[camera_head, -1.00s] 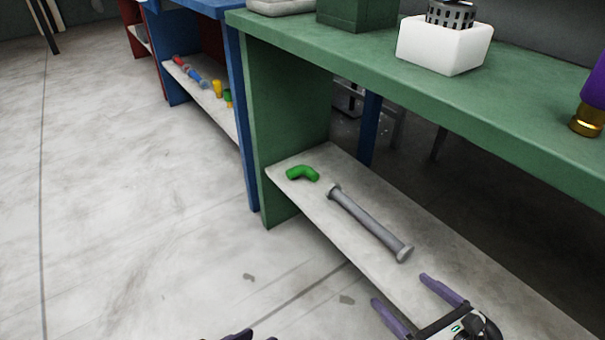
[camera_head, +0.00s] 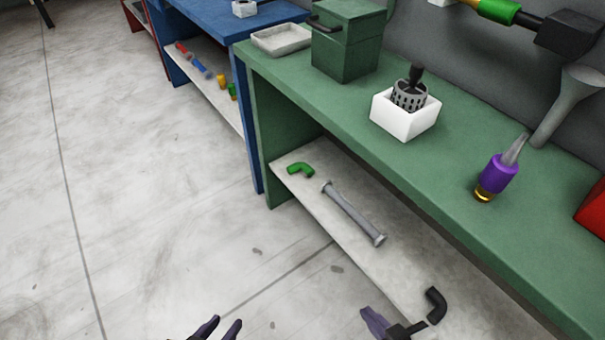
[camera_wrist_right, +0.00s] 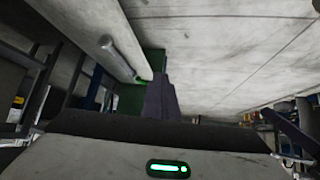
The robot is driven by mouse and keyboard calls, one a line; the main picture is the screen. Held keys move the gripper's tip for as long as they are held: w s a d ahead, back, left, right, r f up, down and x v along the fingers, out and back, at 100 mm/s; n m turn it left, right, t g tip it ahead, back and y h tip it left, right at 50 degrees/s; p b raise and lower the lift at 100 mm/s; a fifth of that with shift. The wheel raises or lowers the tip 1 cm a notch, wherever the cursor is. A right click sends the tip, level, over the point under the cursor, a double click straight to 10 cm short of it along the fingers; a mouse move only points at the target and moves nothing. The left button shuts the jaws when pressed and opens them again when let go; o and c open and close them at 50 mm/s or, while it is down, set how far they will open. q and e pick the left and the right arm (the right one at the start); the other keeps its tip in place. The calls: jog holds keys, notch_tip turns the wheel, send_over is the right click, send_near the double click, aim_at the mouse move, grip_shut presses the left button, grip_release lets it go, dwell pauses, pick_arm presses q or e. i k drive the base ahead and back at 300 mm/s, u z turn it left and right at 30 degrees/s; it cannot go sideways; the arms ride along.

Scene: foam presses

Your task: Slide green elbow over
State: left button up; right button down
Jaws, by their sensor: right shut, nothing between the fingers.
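The green elbow (camera_head: 299,170) lies on the low shelf (camera_head: 318,207) of the green bench, near the shelf's far left end. A grey pipe with flanged ends (camera_head: 352,212) lies beside it to the right, apart from it. My right gripper (camera_head: 366,312) is shut and empty near the shelf's front edge, well short of the elbow. My left gripper (camera_head: 223,324) is open and empty over the floor at the bottom edge.
A black elbow (camera_head: 436,304) lies on the shelf right of my right gripper. The green bench top (camera_head: 330,100) overhangs the shelf and carries a white box (camera_head: 405,121) and a purple tool (camera_head: 497,177). A blue bench (camera_head: 215,25) stands behind. The floor in front is clear.

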aim_at(306, 169)
jog(key=u, duration=0.5)
jog(key=k, duration=1.15)
jog(key=u, duration=0.9)
jog(key=i, duration=2)
jog(key=z, duration=0.25)
jog(key=i, duration=1.85)
jog(key=z, duration=2.1)
jog(key=i, duration=0.95)
jog(key=z, duration=0.7)
jog(key=i, duration=0.4)
